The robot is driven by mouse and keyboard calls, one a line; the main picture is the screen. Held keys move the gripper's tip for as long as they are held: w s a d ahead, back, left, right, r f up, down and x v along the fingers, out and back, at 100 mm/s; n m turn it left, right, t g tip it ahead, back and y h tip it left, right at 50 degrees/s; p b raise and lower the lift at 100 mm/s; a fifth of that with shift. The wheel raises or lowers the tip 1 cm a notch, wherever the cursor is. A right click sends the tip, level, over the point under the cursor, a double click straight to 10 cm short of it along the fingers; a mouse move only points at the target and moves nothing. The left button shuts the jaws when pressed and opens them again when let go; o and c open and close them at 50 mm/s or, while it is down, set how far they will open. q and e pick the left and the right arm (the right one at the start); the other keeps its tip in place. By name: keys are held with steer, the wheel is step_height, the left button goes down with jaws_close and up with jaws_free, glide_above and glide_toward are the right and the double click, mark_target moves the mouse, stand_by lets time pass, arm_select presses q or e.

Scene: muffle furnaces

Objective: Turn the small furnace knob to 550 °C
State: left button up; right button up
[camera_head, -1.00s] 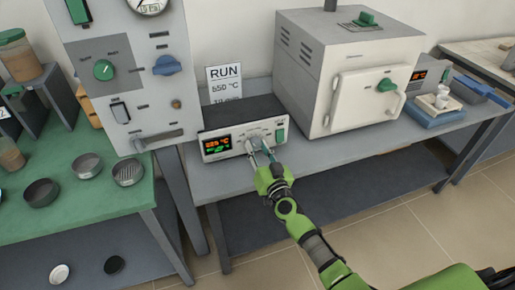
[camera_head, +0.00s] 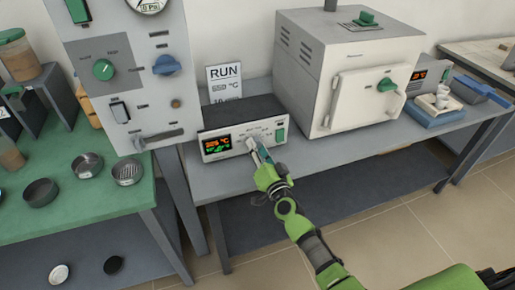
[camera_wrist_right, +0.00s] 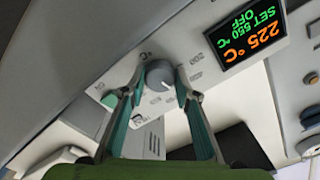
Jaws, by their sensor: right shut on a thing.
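The small furnace's control box (camera_head: 243,128) stands on the grey bench with a lit display (camera_head: 217,145) and a grey knob on its front. In the right wrist view the display (camera_wrist_right: 246,36) appears upside down and reads 225 °C, SET 550 °C, OFF. My right gripper (camera_head: 258,154) is at the box front. Its two teal fingers are shut on the round grey knob (camera_wrist_right: 160,74), one on each side, and the knob's white mark shows between them. In the head view the knob is mostly hidden by the fingers. My left gripper is not in view.
A sign (camera_head: 224,82) behind the box reads RUN, 550 °C. The white furnace (camera_head: 345,90) stands right of the box, with a blue tray (camera_head: 436,115) beyond it. A tall grey panel (camera_head: 125,75) and green table (camera_head: 95,205) are at left. A green switch (camera_head: 280,135) sits beside the knob.

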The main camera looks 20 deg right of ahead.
steer(key=o, duration=1.1)
steer(key=shift+s, duration=0.1)
steer(key=s, duration=1.1)
steer(key=shift+s+d, duration=0.2)
steer(key=shift+s, duration=0.2)
